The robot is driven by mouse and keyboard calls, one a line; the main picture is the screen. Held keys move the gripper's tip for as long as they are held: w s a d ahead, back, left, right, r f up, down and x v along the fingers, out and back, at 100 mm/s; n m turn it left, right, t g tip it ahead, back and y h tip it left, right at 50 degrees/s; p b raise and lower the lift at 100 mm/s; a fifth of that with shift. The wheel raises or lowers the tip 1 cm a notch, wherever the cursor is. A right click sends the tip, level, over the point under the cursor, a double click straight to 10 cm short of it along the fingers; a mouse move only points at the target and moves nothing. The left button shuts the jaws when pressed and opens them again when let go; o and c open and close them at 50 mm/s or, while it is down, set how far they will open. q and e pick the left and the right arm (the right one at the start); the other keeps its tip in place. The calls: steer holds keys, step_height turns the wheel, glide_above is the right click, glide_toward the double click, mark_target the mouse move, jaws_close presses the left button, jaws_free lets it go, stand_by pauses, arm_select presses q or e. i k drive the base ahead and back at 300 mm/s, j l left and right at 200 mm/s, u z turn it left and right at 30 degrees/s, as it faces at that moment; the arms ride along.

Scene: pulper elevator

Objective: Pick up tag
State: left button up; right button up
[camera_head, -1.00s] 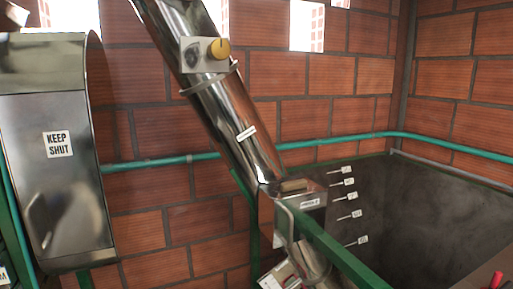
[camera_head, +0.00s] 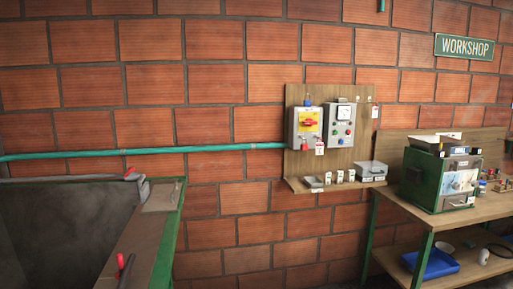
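Several tags show on and around a wooden panel (camera_head: 352,136) on the brick wall. One red and white tag (camera_head: 319,148) hangs below the red and yellow switch (camera_head: 308,123) on a grey box. Another red and white tag (camera_head: 375,111) hangs at the panel's upper right edge. Small white tags or labels (camera_head: 339,176) stand on the panel's bottom shelf; their print is too small to read. I cannot tell which one the task means. Neither of my grippers is in view.
A workbench (camera_head: 414,221) with a green machine (camera_head: 440,178) stands at right, a blue bin (camera_head: 431,263) on its lower shelf. A dark pit or tank (camera_head: 60,225) with a green-edged rim fills the left. A green pipe (camera_head: 100,154) runs along the wall.

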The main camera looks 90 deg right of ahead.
mark_target(320, 146)
steer(key=z, duration=3.25)
steer(key=i+l, duration=0.1)
steer(key=i+u, duration=0.05)
